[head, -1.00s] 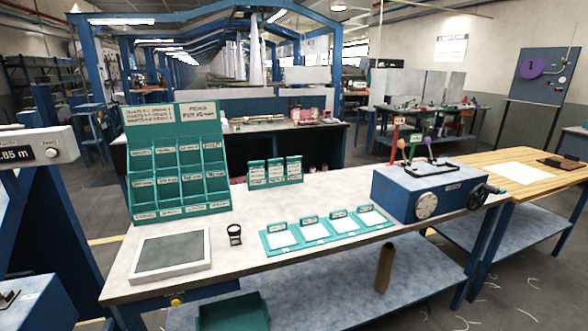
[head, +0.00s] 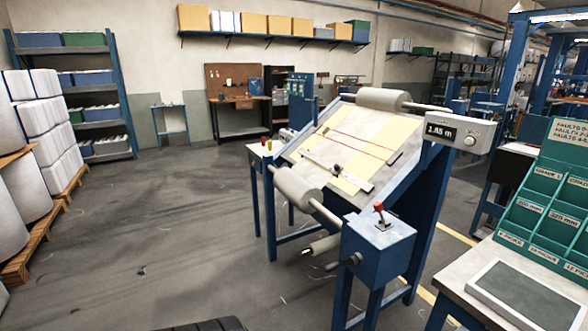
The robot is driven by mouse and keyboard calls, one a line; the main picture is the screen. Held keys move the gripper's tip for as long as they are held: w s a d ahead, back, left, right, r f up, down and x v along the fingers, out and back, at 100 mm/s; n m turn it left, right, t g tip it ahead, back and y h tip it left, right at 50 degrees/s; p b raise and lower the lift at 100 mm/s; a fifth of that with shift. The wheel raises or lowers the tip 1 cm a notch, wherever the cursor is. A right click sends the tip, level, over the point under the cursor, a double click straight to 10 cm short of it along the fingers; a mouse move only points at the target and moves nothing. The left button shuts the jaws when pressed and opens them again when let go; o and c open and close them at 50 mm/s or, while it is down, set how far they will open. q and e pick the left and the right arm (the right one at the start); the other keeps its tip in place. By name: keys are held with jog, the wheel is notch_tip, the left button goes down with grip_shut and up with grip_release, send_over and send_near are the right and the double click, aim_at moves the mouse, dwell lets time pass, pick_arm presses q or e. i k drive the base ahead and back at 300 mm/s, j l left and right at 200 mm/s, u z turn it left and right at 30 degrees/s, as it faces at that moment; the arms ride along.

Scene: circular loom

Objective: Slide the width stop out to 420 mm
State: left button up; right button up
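An inspection stand (head: 395,195) with a sloping board stands right of the middle. A pale bar (head: 352,181) lies across the board's lower part, with a small dark knob (head: 337,170) on it. This may be the width stop, but I cannot tell for sure. No scale figures can be read at this size. A thin red line (head: 362,144) crosses the board higher up. Neither of my grippers is in view.
A blue box with a red-knobbed lever (head: 379,209) sits at the stand's near corner. A display (head: 440,131) reads about 1.85 m. A table (head: 452,288) with a green rack (head: 540,215) stands at right. Pallets of white rolls (head: 45,130) stand at left; floor between is clear.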

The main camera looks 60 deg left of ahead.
aim_at(338, 168)
jog(key=u, duration=1.65)
